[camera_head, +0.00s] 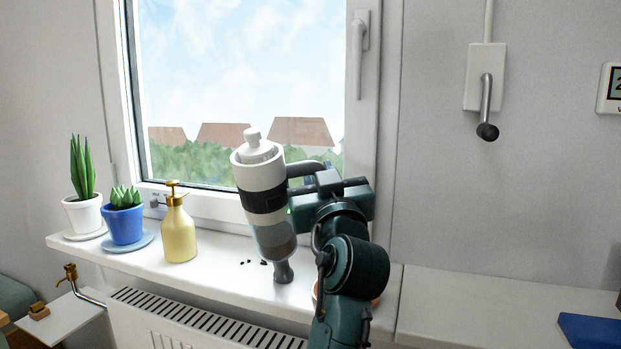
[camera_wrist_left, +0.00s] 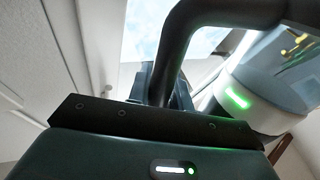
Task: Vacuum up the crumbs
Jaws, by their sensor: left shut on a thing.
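A handheld vacuum (camera_head: 262,185) with a white top, a black band and a grey translucent lower part stands nearly upright over the window sill (camera_head: 215,262). Its dark nozzle (camera_head: 283,272) points down at the sill. My left gripper (camera_head: 308,180) is shut on the vacuum's handle, on the right side of its body. In the left wrist view the dark handle (camera_wrist_left: 190,40) runs into the jaws, and a green light shows on the vacuum body (camera_wrist_left: 240,100). A few dark crumbs (camera_head: 251,262) lie on the sill just left of the nozzle. My right gripper is not in view.
A yellow soap dispenser (camera_head: 179,232) stands left of the crumbs. A blue pot (camera_head: 124,222) and a white pot (camera_head: 84,214) with plants stand farther left. The window (camera_head: 240,70) is behind the vacuum. A slotted radiator (camera_head: 200,318) is below the sill. An orange-rimmed item shows partly behind my arm.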

